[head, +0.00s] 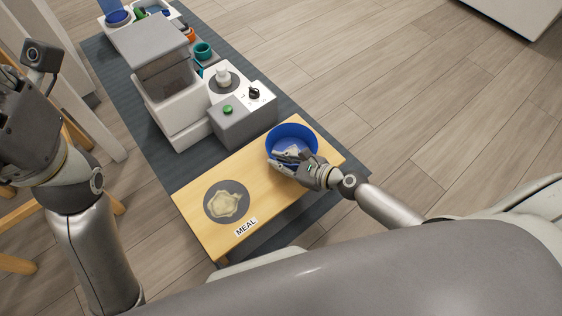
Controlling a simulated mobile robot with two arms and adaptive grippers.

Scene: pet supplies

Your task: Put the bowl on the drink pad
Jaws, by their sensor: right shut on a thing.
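A deep blue bowl (292,132) is at the right end of the light wooden table (262,205). My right gripper (290,156) is shut on the near side of the bowl, with its fingers at the wall. I cannot tell whether the bowl rests on the wood or is held just above it. A round grey pad (211,208) lies at the left of the wood, beside a "MEAL" label, with a beige item on it. No pad shows a readable drink label. My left gripper (22,100) is at the left edge, away from the table, its fingers unclear.
Behind the wood stand a grey box with a green button (240,130) and a white-and-grey appliance (170,95). Another round grey pad (232,86) holds a small white item. A teal cup (203,51) is farther back. Bare wood lies between the meal pad and the bowl.

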